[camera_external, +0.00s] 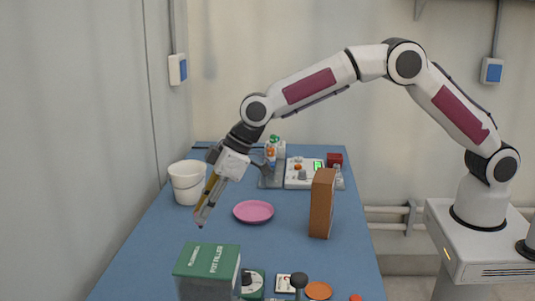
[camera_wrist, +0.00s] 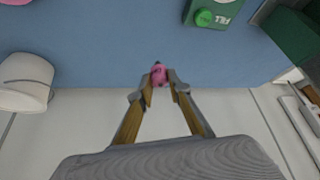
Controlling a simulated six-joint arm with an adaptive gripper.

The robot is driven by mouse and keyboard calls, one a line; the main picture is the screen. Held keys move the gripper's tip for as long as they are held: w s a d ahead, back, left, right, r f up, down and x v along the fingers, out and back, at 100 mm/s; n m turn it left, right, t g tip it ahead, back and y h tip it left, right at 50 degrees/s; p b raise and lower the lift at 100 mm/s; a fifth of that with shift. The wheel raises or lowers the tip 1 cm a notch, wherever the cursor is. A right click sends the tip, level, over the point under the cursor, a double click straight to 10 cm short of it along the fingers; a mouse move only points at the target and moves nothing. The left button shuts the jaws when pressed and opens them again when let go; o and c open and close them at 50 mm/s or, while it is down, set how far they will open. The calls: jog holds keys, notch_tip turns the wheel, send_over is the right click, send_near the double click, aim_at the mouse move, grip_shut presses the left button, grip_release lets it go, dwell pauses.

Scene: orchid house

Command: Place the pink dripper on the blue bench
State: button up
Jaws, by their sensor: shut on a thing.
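The pink dripper (camera_wrist: 158,74) is a small pink piece between the fingertips in the wrist view. My gripper (camera_wrist: 159,82) is shut on it, and the fingers partly hide it. In the external view my gripper (camera_external: 202,215) points down over the left side of the blue bench (camera_external: 165,250); the dripper is too small to make out clearly there. In the wrist view the dripper appears near the edge of the blue bench (camera_wrist: 120,50). I cannot tell whether it touches the surface.
A green box (camera_external: 208,268) stands at the front. Blue surface around my gripper is clear.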

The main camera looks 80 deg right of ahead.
jog(key=shift+w+a, duration=0.25)
jog(key=shift+a, duration=0.4)
jog(key=shift+w+r, duration=0.3)
jog(key=shift+f, duration=0.1)
jog(key=shift+f, duration=2.4)
jog(key=shift+f, duration=0.1)
jog(key=shift+f, duration=2.4)
jog(key=shift+f, duration=0.15)
jog(key=o, duration=0.8)
